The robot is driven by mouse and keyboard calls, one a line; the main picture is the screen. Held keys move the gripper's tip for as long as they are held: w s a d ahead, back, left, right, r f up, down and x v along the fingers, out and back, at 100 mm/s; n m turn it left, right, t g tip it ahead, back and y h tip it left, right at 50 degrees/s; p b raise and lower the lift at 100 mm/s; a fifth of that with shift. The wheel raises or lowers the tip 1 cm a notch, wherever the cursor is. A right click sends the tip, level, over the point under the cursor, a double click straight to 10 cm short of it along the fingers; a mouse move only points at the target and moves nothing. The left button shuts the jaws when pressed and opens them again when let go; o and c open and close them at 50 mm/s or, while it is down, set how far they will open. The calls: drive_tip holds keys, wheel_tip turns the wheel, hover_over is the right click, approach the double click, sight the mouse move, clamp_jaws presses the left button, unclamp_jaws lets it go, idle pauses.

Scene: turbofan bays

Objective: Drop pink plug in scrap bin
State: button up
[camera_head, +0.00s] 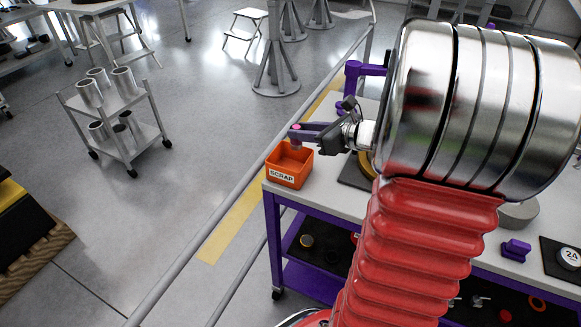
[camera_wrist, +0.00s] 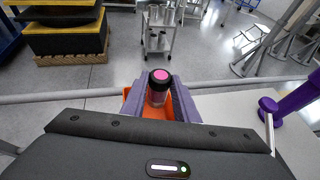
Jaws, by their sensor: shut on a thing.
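The pink plug (camera_wrist: 158,88) has a dark rim and a bright pink top, and stands upright between the purple fingers of my gripper (camera_wrist: 159,100) in the wrist view. In the head view its pink top (camera_head: 297,127) shows small between the fingertips of my gripper (camera_head: 296,136). My gripper is shut on it. The orange scrap bin (camera_head: 289,166), labelled SCRAP, stands at the left corner of the bench, below the plug. In the wrist view parts of the bin (camera_wrist: 127,97) show around the fingers. The plug's lower end and the inside of the bin are mostly hidden.
The bin stands on a pale benchtop (camera_head: 330,191) with a purple frame. A grey rail (camera_head: 228,199) runs along the bench's left side. A cart with metal cups (camera_head: 122,125) stands on the open floor beyond. A purple fixture (camera_head: 353,76) rises behind my gripper.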

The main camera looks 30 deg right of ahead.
sight(301, 147)
drive_tip(key=shift+f, duration=2.8)
drive_tip(key=o, duration=1.2)
drive_tip(key=shift+s, duration=0.1)
drive_tip(key=v, duration=1.3)
drive_tip(key=shift+s+d+r, duration=0.1)
drive_tip(key=shift+s+d, duration=0.05)
drive_tip(key=shift+s, duration=0.15)
